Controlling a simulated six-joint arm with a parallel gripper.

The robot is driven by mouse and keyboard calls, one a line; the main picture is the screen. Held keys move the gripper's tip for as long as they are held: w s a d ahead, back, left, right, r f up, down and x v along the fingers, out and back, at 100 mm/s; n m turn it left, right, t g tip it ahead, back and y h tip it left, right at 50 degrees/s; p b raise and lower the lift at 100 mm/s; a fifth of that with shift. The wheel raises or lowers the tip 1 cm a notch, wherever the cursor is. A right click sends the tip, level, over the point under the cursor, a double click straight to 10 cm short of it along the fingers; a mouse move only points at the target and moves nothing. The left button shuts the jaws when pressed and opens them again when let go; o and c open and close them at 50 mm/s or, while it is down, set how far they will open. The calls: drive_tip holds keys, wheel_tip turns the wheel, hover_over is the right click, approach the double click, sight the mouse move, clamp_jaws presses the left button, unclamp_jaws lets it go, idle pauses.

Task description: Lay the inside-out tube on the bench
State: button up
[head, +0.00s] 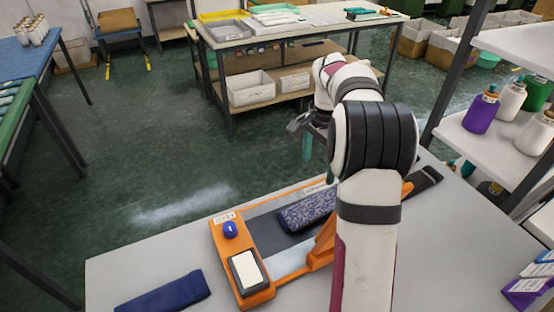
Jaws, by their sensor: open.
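A speckled dark blue and grey fabric tube (308,209) lies in an orange-framed device (241,262) on the grey bench (125,270). My arm hides its right end. A plain navy fabric piece (164,294) lies flat on the bench at the front left, apart from the device. I cannot tell from this view which of the two is inside out. My gripper (319,158), with teal fingers, points down beyond the speckled tube, near the bench's far edge. It is open, and I see nothing between its fingers. My arm hides part of it.
The device carries a blue knob (230,229) and a pale pad (247,270). Shelves with purple (481,110) and white bottles stand close on the right. A table with trays (228,30) stands beyond the bench.

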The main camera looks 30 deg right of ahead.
sight(313, 206)
drive_tip(key=f, duration=1.6)
drive_tip(key=shift+w+d, duration=0.1)
drive_tip(key=shift+d, duration=0.1)
drive_tip(key=c, duration=1.1)
drive_tip(key=shift+o, duration=0.2)
wheel_tip(313, 206, up, 10)
drive_tip(key=a, duration=0.1)
drive_tip(key=w+a+f, duration=0.1)
drive_tip(key=w+a, duration=0.2)
drive_tip(key=a, duration=0.7)
drive_tip(key=w+a+f, duration=0.1)
drive_tip(key=w+a, duration=0.3)
drive_tip(key=a, duration=0.6)
drive_tip(key=s+a+f+m, duration=0.1)
drive_tip(key=s+a, duration=0.1)
drive_tip(key=a, duration=0.9)
drive_tip(key=s+a+f, duration=0.1)
drive_tip(key=s+a, duration=0.1)
drive_tip(key=a, duration=0.9)
wheel_tip(313, 206, down, 10)
drive_tip(key=shift+d+r, duration=0.15)
drive_tip(key=shift+r, duration=0.05)
